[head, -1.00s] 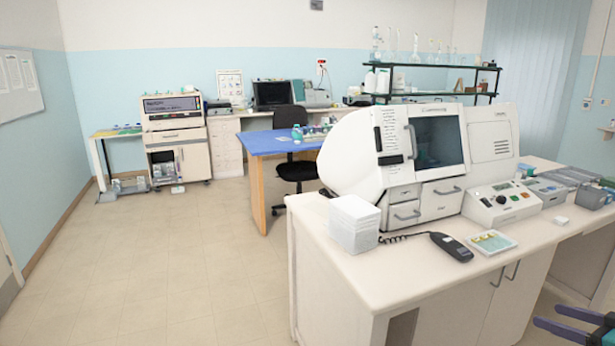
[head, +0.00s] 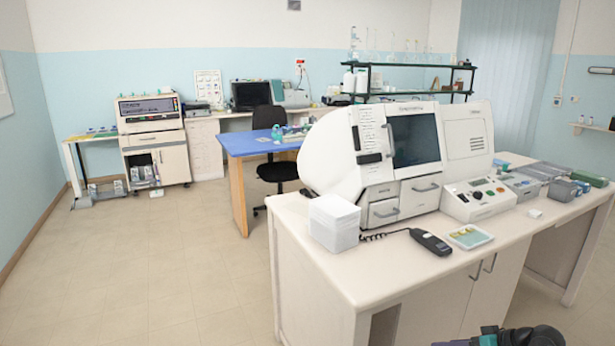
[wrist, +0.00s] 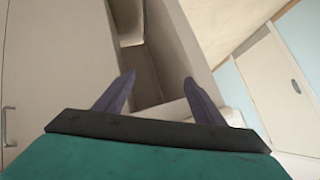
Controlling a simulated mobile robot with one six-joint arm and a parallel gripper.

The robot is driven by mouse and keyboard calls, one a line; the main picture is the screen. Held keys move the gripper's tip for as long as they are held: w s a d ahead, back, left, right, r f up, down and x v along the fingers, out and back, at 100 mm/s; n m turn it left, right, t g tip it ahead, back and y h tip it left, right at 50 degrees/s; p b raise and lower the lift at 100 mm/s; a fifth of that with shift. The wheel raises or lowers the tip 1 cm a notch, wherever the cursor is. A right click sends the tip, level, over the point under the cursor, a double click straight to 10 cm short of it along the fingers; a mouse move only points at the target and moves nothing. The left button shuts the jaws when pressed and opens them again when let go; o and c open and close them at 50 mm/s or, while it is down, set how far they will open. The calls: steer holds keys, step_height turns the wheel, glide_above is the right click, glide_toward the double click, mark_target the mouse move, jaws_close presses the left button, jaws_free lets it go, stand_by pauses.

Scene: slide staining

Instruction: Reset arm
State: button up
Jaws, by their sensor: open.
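My gripper (wrist: 158,95) shows in the wrist view with its two dark fingers spread apart. Nothing is between them. Behind the fingers are pale cabinet panels and an open recess, seen at a tilt. In the head view only a dark part of my arm shows at the bottom edge, right of the middle, in front of the white bench (head: 330,275). The fingers cannot be made out there.
A blue table (head: 248,143) and a black chair (head: 277,172) stand behind. The floor at left is clear.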

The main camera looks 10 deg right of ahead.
steer(key=s+a+f+m+g, duration=0.15)
steer(key=a+f+g, duration=0.25)
steer(key=a+f, duration=0.75)
steer(key=s+a+f+g, duration=0.2)
steer(key=a+f+g, duration=0.2)
steer(key=a+f, duration=0.7)
steer(key=s+a+f+g+h, duration=0.3)
steer(key=s+a+f, duration=0.3)
steer(key=s, duration=0.3)
steer(key=s+a+f+g+h, duration=0.2)
steer(key=s+a+f+g, duration=0.1)
steer(key=s+a+f, duration=0.4)
steer(key=s+f+n, duration=0.1)
steer(key=s, duration=0.2)
steer(key=shift+a+f+h, duration=0.15)
steer(key=shift+a+h, duration=0.05)
steer(key=shift+h, duration=0.2)
steer(key=shift+s, duration=0.1)
